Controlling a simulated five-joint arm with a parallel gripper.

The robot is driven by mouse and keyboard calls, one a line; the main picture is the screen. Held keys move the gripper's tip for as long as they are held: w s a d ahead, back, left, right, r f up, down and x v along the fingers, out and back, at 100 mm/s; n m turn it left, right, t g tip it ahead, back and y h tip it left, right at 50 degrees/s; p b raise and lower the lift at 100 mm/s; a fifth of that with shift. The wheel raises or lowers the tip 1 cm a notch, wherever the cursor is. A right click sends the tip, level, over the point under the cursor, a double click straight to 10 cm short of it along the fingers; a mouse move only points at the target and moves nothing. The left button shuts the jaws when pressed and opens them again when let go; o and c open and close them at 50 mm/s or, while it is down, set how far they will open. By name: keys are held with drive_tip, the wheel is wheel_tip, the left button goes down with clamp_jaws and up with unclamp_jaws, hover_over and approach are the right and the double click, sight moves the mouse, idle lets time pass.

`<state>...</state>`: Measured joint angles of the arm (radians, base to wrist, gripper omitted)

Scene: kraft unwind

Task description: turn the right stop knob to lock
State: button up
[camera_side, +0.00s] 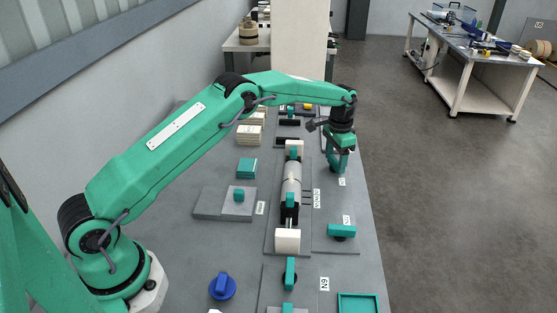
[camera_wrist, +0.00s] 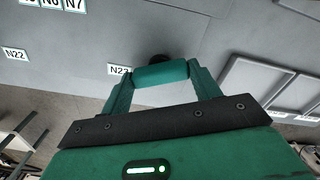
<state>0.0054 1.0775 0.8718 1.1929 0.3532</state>
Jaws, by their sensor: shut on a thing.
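My gripper (camera_side: 339,167) reaches down over the right-hand plate, beside the far part of the roller. In the wrist view my gripper (camera_wrist: 161,71) is shut on a green bar knob (camera_wrist: 160,75), one finger at each end. A dark round base (camera_wrist: 158,58) shows behind the bar. The held knob is mostly hidden by my gripper in the side view. A similar green knob (camera_side: 341,231) stands nearer on the same plate, its bar lying across the picture. I cannot read which of the two is named the right stop knob.
The grey roller (camera_side: 291,182) on its stand lies left of my gripper. A blue knob (camera_side: 222,286), a green tray (camera_side: 358,303) and a teal block (camera_side: 247,168) are on the table. The table's right edge is close to my gripper, with open floor beyond.

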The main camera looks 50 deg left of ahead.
sight(335, 160)
drive_tip(key=n, duration=0.6)
drive_tip(key=shift+n, duration=0.3)
drive_tip(key=n, duration=0.5)
drive_tip(key=shift+n, duration=0.4)
drive_tip(key=o, duration=1)
drive_tip(key=shift+r, duration=0.15)
wheel_tip(335, 160, up, 7)
drive_tip(key=shift+r, duration=0.3)
